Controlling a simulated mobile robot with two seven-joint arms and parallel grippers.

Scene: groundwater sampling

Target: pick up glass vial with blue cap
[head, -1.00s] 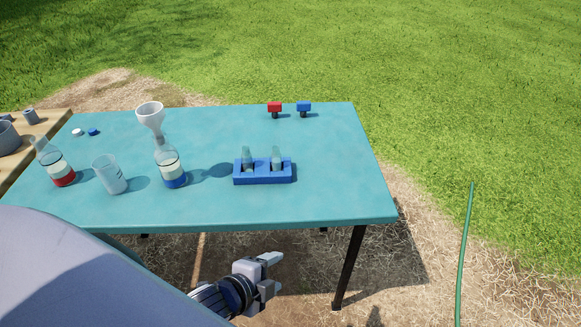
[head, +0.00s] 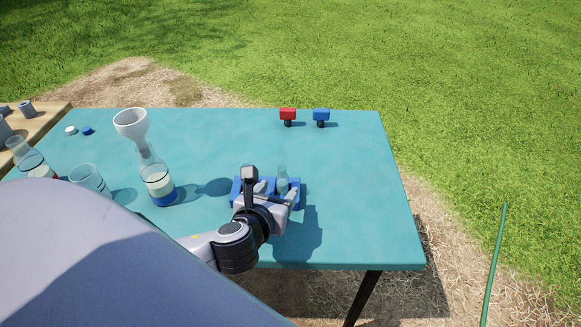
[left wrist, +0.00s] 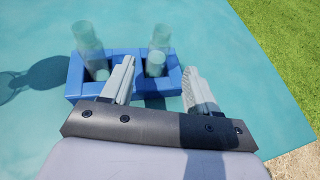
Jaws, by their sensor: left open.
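A blue rack (head: 236,190) stands on the teal table and holds two clear glass vials. The right vial (head: 282,178) stands upright in it; it also shows in the left wrist view (left wrist: 160,38). The left vial (left wrist: 88,40) shows in the left wrist view but is hidden behind my gripper in the head view. I see no blue cap on either vial. My left gripper (head: 277,192) is open and empty at the rack's near side. In the left wrist view its fingertips (left wrist: 160,70) point at the right vial, one on each side of its line. My right gripper is not in view.
Left of the rack stand a blue-banded bottle with a white funnel (head: 131,124), a clear beaker (head: 88,178) and another bottle (head: 30,160). A small blue cap (head: 87,131) and white cap (head: 70,130) lie behind. Red (head: 288,114) and blue (head: 321,115) pieces stand at the back.

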